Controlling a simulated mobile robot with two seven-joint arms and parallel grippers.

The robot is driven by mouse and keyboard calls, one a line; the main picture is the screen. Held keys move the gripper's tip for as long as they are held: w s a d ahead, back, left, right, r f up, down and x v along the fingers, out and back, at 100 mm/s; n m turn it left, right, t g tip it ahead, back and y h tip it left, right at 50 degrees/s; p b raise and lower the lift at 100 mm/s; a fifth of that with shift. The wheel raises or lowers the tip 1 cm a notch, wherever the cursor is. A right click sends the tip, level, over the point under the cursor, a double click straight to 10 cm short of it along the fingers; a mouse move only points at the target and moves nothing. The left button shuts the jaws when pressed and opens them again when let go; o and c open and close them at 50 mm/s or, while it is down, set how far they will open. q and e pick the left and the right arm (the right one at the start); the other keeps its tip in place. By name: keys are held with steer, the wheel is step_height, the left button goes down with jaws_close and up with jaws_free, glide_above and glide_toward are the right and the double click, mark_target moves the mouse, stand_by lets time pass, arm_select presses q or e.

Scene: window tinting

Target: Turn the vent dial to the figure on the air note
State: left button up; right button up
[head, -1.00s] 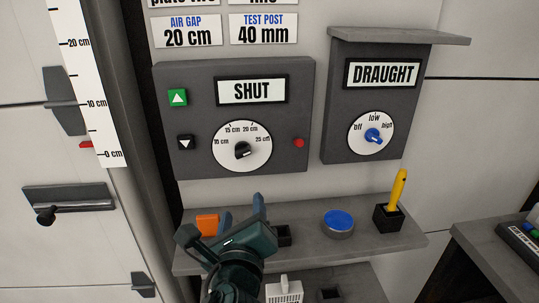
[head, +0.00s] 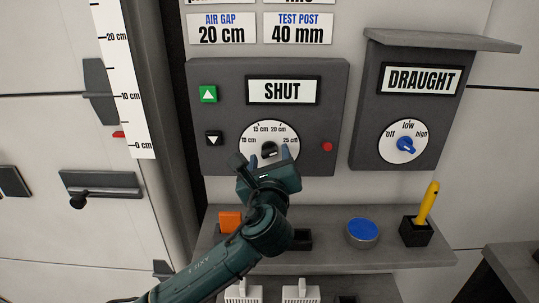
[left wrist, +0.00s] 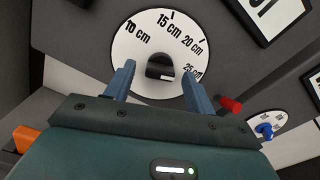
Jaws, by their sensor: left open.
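The air note (head: 221,29) on the wall reads AIR GAP 20 cm. Below it, the white vent dial (head: 252,137) on a dark grey panel is marked 10, 15, 20 and 25 cm; its face also fills the top of the left wrist view (left wrist: 130,55). Its black knob (left wrist: 160,66) stands at the dial's centre, partly behind my gripper in the head view. I cannot tell which figure it points to. My left gripper (head: 268,157) is open before the dial's lower half, its fingers on either side of the knob, with gaps visible in the wrist view. My right gripper is not in view.
The panel has a SHUT display (head: 282,90), green up button (head: 208,93), black down button (head: 214,139) and red knob (head: 327,147). A DRAUGHT box with blue knob (head: 405,144) is at right.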

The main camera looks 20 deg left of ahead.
arm_select(q)
steer(key=shift+w+a, duration=0.2)
steer(key=shift+w, duration=0.4)
steer(key=c, duration=1)
steer(key=shift+n, duration=0.3)
steer(key=n+p, duration=0.1)
steer(key=n, duration=0.2)
steer(key=shift+d+n, duration=0.1)
steer(key=shift+n, duration=0.2)
steer(key=shift+n+p, duration=0.3)
steer(key=shift+n, duration=1.9)
